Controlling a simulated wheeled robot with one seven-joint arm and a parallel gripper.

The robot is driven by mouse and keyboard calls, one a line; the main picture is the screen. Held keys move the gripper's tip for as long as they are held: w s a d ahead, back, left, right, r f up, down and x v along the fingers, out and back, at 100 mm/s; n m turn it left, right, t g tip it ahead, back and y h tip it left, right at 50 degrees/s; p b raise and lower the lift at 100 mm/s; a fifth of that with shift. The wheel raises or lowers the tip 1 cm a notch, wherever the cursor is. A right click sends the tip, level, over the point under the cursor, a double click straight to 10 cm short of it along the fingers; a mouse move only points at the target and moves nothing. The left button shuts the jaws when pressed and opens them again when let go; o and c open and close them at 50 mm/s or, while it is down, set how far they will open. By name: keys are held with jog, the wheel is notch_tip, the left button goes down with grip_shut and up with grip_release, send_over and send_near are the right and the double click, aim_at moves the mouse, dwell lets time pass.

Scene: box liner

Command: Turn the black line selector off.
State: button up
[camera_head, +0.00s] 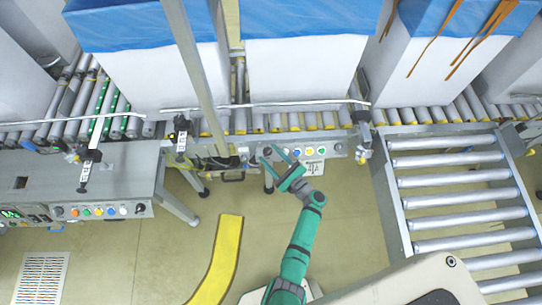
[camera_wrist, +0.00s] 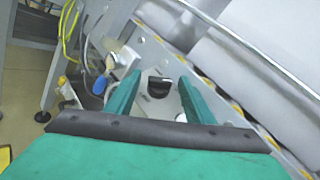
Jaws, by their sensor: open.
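The black selector (camera_wrist: 158,88) is a dark round knob on a light grey panel in the wrist view. It shows between the two green fingers of my gripper (camera_wrist: 160,78). The fingers stand apart on either side of it, and I cannot tell whether they touch it. The knob's setting is not clear. In the head view my gripper (camera_head: 268,154) is open at the left end of the conveyor's front control panel (camera_head: 329,152). I cannot make out the selector there; the gripper is in front of that spot.
Coloured buttons (camera_head: 309,152) sit right of my gripper on the same panel. Another button panel (camera_head: 100,211) is on the left machine. A roller conveyor (camera_head: 455,183) stands at the right. Large white boxes with blue liners (camera_head: 305,75) stand behind. A cable with a blue connector (camera_wrist: 99,85) hangs nearby.

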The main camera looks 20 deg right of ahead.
jog(key=c, duration=1)
jog(key=shift+c, duration=0.2)
jog(key=n+g+y, duration=0.2)
jog(key=n, duration=0.1)
jog(key=n+g+y, duration=0.1)
jog(key=n, duration=0.1)
jog(key=shift+w+d+r+g, duration=0.25)
jog(key=shift+g, duration=0.15)
jog(key=shift+w+d+r+n+g+y, duration=0.1)
jog(key=shift+n+g+y, duration=0.15)
jog(key=shift+n+g, duration=0.9)
jog(key=shift+w+r+n+g+y, duration=0.1)
jog(key=shift+n+g+y, duration=0.15)
jog(key=shift+n+g, duration=0.85)
jog(key=shift+f, duration=0.1)
jog(key=o, duration=1)
jog(key=shift+o, duration=0.2)
